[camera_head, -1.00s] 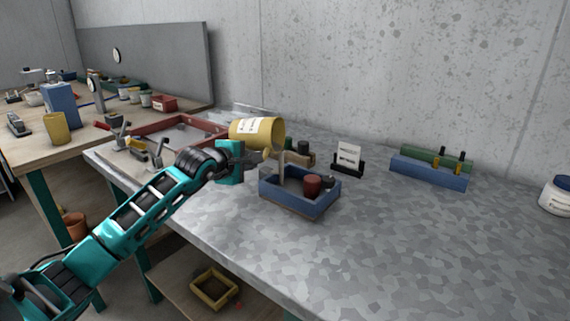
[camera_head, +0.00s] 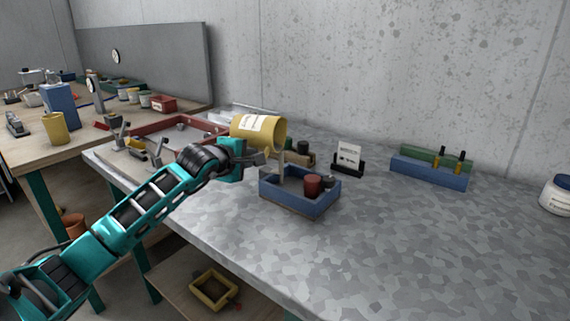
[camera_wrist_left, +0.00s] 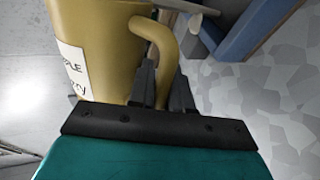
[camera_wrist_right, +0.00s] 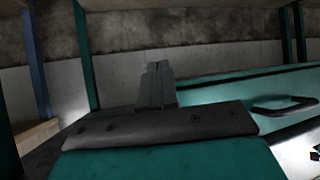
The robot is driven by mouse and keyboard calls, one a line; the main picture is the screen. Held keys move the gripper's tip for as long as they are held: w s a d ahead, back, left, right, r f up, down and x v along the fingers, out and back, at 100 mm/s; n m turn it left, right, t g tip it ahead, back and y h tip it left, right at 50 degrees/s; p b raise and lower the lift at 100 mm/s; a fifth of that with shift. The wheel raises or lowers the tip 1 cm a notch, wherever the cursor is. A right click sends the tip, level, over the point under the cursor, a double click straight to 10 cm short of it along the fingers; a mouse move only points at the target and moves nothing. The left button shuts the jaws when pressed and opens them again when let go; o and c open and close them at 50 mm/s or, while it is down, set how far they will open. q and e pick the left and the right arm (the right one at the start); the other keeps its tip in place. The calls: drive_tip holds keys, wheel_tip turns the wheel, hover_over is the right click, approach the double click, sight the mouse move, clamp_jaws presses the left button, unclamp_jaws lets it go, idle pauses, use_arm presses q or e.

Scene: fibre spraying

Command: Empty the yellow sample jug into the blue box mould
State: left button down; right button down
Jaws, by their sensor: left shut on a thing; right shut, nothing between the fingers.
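The yellow sample jug (camera_head: 262,131) is tipped onto its side above the table, its mouth to the right and its white label showing. My left gripper (camera_head: 262,157) is shut on its handle (camera_wrist_left: 165,50), seen close up in the left wrist view. The blue box mould (camera_head: 298,206) stands on the table below and right of the jug. A grey-brown upright streak (camera_head: 282,172) runs between the jug's mouth and the mould; I cannot tell whether it is pouring material or a post. My right gripper (camera_wrist_right: 157,85) is shut and empty, away from the worktop.
A dark red cylinder (camera_head: 312,185) and a dark one (camera_head: 328,181) show inside the mould's outline. A card stand (camera_head: 347,160) is behind it, and long blue and green racks (camera_head: 430,172) stand farther right. A red frame (camera_head: 150,128) lies left. The table front is clear.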

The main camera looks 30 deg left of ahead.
use_arm(q)
drive_tip(key=shift+r+m+y+b, duration=0.5)
drive_tip(key=shift+r+m+b, duration=0.15)
drive_tip(key=shift+m, duration=0.25)
use_arm(e)
drive_tip(key=shift+a+f, duration=0.2)
drive_tip(key=shift+a, duration=0.25)
idle(0.6)
